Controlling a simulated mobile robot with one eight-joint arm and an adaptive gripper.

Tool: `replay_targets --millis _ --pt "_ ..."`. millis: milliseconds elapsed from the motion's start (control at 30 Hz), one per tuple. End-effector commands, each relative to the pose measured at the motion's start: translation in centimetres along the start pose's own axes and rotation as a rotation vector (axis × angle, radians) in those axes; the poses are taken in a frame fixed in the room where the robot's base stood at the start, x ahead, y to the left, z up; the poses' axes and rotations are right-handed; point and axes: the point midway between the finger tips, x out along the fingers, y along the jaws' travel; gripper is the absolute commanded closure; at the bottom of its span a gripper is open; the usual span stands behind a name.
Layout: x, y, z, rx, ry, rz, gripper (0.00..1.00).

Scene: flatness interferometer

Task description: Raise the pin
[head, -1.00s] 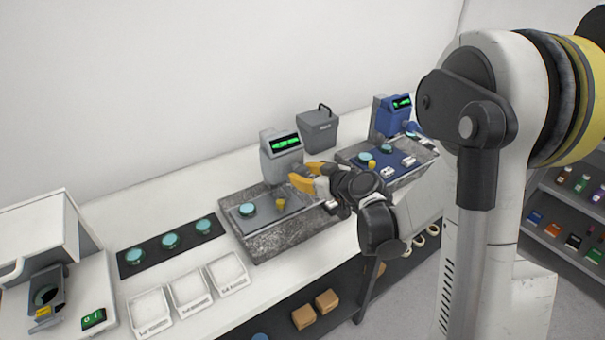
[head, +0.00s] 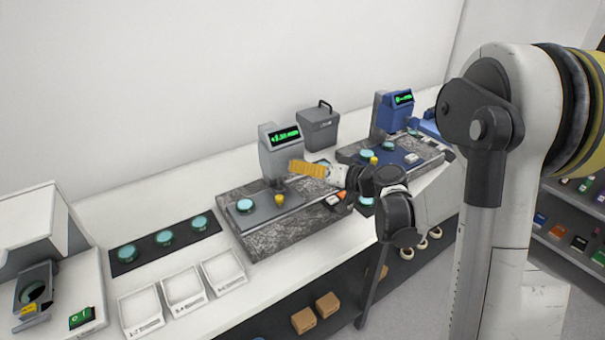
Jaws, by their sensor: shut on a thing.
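The grey gauge (head: 279,150) stands on a speckled stone slab (head: 262,245), its green display lit. A thin dark pin (head: 277,184) shows under its head, above a grey plate (head: 262,217). A teal disc (head: 245,206) and a small yellow knob (head: 279,200) sit on that plate. My gripper (head: 293,166) reaches in from the right, its yellow fingers together at the gauge's lower right side. It is shut on a small part there, which the fingers hide. I cannot tell whether that part is the pin.
A blue gauge (head: 390,112) on a second slab stands to the right. A dark mat (head: 138,254) with teal discs and several white trays (head: 222,270) lie left. Small white and orange buttons (head: 332,199) sit below my wrist.

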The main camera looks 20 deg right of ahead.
Motion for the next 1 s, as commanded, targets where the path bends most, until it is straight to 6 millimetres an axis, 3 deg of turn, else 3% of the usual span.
replay_targets --millis 1000 --pt "0.12 -0.03 0.17 0.856 0.100 -0.344 0.95"
